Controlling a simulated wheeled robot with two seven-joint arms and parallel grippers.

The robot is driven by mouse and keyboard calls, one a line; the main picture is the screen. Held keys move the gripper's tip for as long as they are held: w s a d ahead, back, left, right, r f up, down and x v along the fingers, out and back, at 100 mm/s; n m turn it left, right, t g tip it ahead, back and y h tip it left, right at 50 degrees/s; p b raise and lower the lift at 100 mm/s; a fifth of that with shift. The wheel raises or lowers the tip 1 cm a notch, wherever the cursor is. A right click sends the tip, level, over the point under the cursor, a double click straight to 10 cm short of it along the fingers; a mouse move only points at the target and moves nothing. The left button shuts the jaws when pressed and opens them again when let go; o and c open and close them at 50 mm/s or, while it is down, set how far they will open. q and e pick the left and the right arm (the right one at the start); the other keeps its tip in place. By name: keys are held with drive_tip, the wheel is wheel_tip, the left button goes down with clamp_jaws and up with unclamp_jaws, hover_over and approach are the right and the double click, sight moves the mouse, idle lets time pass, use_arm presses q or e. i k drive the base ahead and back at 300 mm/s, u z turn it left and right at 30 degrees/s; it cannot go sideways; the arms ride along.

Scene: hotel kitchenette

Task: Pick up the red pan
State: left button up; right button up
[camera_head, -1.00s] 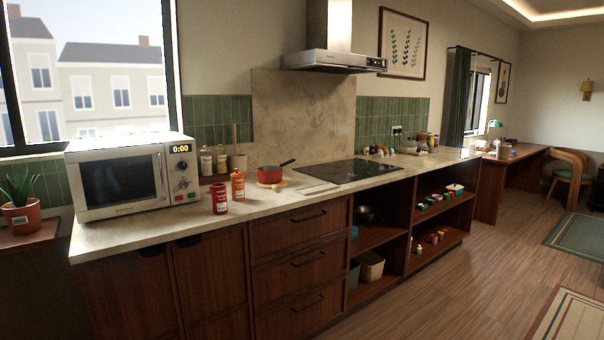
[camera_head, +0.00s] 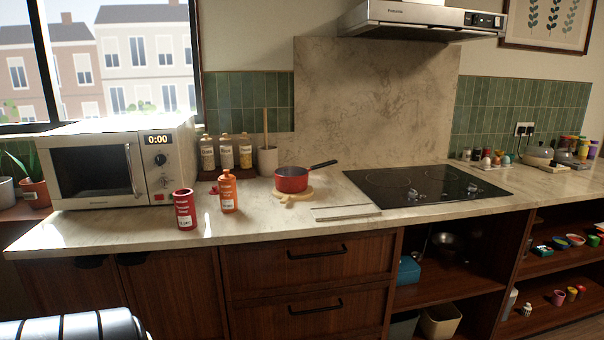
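The red pan (camera_head: 291,180) is a small saucepan with a dark handle pointing to the right. It sits on a wooden trivet (camera_head: 293,196) on the light stone counter, between the microwave and the cooktop. Neither gripper shows in the head view. A metallic grey part at the bottom left edge appears to be my own arm, and it is well short of the pan.
Behind are jars (camera_head: 226,153) and a utensil holder (camera_head: 268,161). The microwave (camera_head: 119,164) is left, the black cooktop (camera_head: 426,185) right. A flat board (camera_head: 345,212) lies in front.

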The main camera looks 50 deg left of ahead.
sight(288, 179)
drive_tip(key=u, duration=0.9)
drive_tip(key=i, duration=1.3)
drive_tip(key=u, duration=1.3)
